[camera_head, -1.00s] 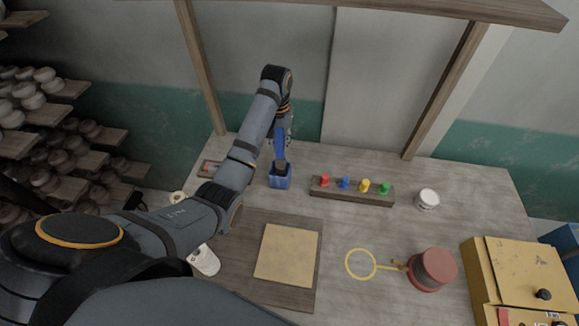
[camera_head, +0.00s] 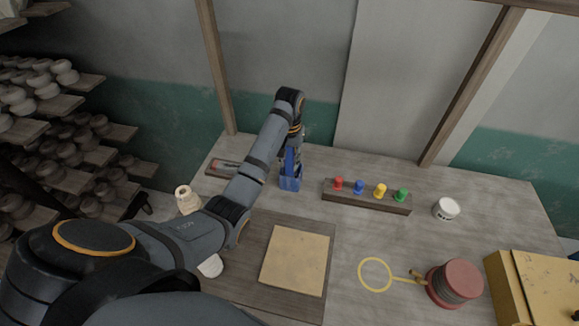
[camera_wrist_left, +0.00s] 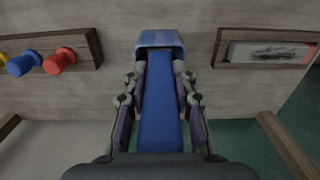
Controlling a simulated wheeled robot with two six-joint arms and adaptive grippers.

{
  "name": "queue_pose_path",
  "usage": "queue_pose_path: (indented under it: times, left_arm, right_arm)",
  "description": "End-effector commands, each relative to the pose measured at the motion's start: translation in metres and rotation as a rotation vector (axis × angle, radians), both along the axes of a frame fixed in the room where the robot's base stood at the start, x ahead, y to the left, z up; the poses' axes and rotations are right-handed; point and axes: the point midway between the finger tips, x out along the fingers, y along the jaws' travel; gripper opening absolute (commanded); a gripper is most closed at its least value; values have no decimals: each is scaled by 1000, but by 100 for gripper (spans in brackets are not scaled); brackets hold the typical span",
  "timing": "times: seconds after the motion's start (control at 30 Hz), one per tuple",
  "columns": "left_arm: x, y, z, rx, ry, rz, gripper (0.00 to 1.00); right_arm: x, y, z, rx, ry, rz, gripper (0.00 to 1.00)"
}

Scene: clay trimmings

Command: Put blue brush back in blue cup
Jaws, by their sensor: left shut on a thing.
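The blue cup (camera_head: 290,184) stands on the table toward the back, left of the row of coloured pegs. The blue brush (camera_head: 289,160) is upright at the cup, its lower end hidden inside the rim. My left gripper (camera_head: 293,152) is above the cup, shut on the brush. In the left wrist view the blue brush (camera_wrist_left: 160,115) lies between the two fingers of my left gripper (camera_wrist_left: 159,82), and the blue cup (camera_wrist_left: 160,38) is at its far end. Its bristles are hidden. My right gripper is not in view.
A wooden rack (camera_head: 366,198) with red, blue, yellow and green pegs stands close to the right of the cup. A shallow frame (camera_head: 222,169) lies to its left. A tan board (camera_head: 296,260) lies in front. A white jar (camera_head: 446,208) stands further right.

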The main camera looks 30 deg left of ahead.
Motion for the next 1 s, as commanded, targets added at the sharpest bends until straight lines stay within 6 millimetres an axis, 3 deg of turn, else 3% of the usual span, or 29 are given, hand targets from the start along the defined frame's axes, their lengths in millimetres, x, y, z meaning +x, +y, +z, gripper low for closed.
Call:
queue_pose_path:
  times: [0.1,0.5,0.53,0.67,1.0]
  left_arm:
    - [0,0,-12,1,-2,0,0]
    - [0,0,-17,1,-2,0,0]
    - [0,0,-17,0,-2,0,31]
    - [0,0,-17,0,-2,0,49]
    - [1,0,-18,0,-3,0,50]
  right_arm:
    - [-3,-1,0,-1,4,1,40]
    - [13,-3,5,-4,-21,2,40]
    - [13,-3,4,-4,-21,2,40]
    - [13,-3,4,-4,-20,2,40]
    - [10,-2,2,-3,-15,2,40]
